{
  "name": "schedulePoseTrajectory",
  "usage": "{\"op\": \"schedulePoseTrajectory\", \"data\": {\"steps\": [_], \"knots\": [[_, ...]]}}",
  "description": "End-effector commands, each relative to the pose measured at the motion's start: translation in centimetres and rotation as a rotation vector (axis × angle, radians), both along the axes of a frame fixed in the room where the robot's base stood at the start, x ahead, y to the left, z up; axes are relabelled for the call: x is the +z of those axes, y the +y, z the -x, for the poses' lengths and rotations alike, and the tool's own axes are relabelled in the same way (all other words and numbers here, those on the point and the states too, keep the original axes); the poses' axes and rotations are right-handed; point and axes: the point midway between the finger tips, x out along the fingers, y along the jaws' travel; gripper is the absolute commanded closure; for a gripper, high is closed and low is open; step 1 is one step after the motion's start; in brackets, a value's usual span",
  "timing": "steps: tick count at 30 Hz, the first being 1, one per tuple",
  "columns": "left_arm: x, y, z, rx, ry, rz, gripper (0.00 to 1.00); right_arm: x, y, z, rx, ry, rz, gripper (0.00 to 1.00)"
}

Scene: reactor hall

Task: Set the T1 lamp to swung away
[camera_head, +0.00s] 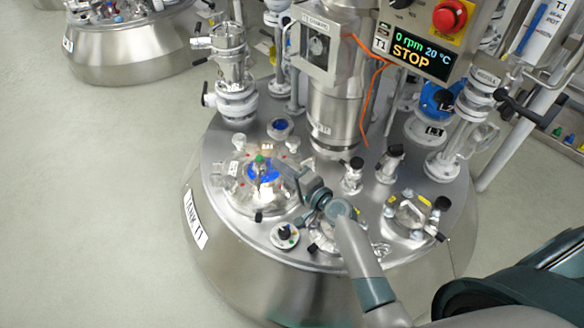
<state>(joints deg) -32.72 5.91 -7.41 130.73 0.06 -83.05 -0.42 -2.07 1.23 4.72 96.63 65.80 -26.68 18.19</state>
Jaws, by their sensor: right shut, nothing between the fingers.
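The tank labelled TANK T1 (194,217) has a round steel lid crowded with fittings. On its left part is a round, brightly lit fitting with a blue middle (262,172) and a small green-topped part over it. I take this as the T1 lamp area, but the lamp's own shape is too small to tell apart. My right gripper (283,168) reaches in from the lower right and is shut, with nothing in it. Its tips are just right of the blue middle and cover part of it; I cannot tell whether they touch. My left gripper is out of view.
A control panel reading T1, 0 rpm, 20 °C and STOP (411,53) with a red button (449,16) stands at the upper right. A black-knobbed dial (285,235), valves and a central steel column (335,110) crowd the lid. Open floor (95,190) lies left.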

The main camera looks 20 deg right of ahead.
Motion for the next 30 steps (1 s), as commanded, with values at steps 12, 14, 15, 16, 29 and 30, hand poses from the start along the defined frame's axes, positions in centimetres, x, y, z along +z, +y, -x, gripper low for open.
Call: {"op": "schedulePoseTrajectory", "data": {"steps": [12, 14, 15, 16, 29, 30], "knots": [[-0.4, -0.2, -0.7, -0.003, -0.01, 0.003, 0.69, -0.2, 0.9, -0.4, 0.0, 0.0, 0.001, 1.0], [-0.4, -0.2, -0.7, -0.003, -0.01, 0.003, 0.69, -0.2, 0.9, -0.4, 0.0, 0.0, 0.001, 1.0], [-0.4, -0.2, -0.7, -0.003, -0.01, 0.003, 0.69, -0.2, 0.9, -0.4, 0.0, 0.0, 0.001, 1.0], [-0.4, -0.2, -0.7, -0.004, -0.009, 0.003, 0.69, -0.2, 0.9, -0.4, 0.0, 0.0, 0.001, 1.0], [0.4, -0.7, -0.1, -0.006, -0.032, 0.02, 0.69, -0.4, 0.9, -0.7, 0.043, -0.001, 0.003, 1.0], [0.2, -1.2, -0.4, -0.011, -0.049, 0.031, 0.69, -0.4, 0.9, -0.8, 0.052, -0.001, 0.004, 1.0]]}}
